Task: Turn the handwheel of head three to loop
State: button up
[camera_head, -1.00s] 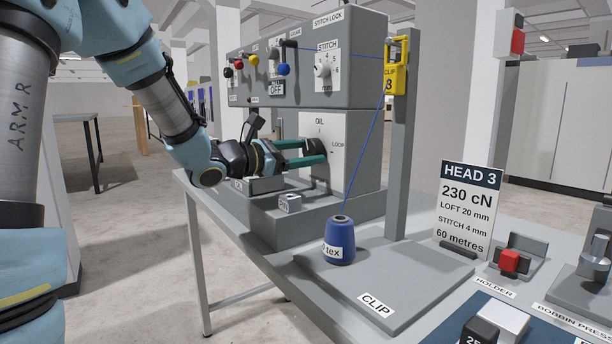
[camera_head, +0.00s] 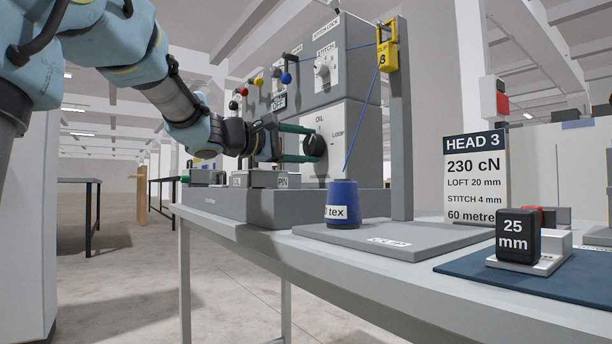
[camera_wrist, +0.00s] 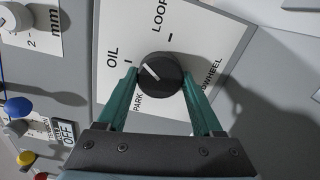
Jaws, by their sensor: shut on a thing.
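The handwheel of head three is a round black knob (camera_head: 313,146) on a white plate (camera_head: 340,121) marked OIL, LOOP and PARK. It also shows in the wrist view (camera_wrist: 165,78), where its white line points up-left, close to the OIL tick. The LOOP tick lies further round, at the top. My gripper (camera_head: 308,145) has its two green fingers on opposite sides of the knob and is shut on it. In the wrist view my gripper (camera_wrist: 160,74) straddles the knob, with OIL beyond the left finger.
A blue thread cone (camera_head: 342,205) stands right of the handwheel, its thread rising to a yellow clip (camera_head: 386,47) on a grey post (camera_head: 402,130). The HEAD 3 card (camera_head: 476,178) and a black 25 mm block (camera_head: 518,236) are further right. Coloured knobs sit above the handwheel.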

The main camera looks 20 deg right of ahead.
jog(key=m+b, duration=0.2)
jog(key=b, duration=0.1)
jog(key=m+b, duration=0.2)
jog(key=b, duration=0.2)
jog(key=m+b, duration=0.2)
jog(key=b, duration=0.1)
jog(key=shift+f+m+b, duration=0.3)
jog(key=shift+f+b, duration=0.05)
jog(key=shift+f, duration=0.05)
jog(key=m+b, duration=0.2)
jog(key=b, duration=0.1)
jog(key=shift+r+m+b, duration=0.15)
jog(key=shift+m+b, duration=0.2)
jog(key=shift+m, duration=0.05)
jog(key=shift+r+m+b, duration=0.2)
jog(key=shift+m+b, duration=0.6)
jog(key=o, duration=1.4)
jog(key=shift+r, duration=0.1)
jog(key=shift+c, duration=0.2)
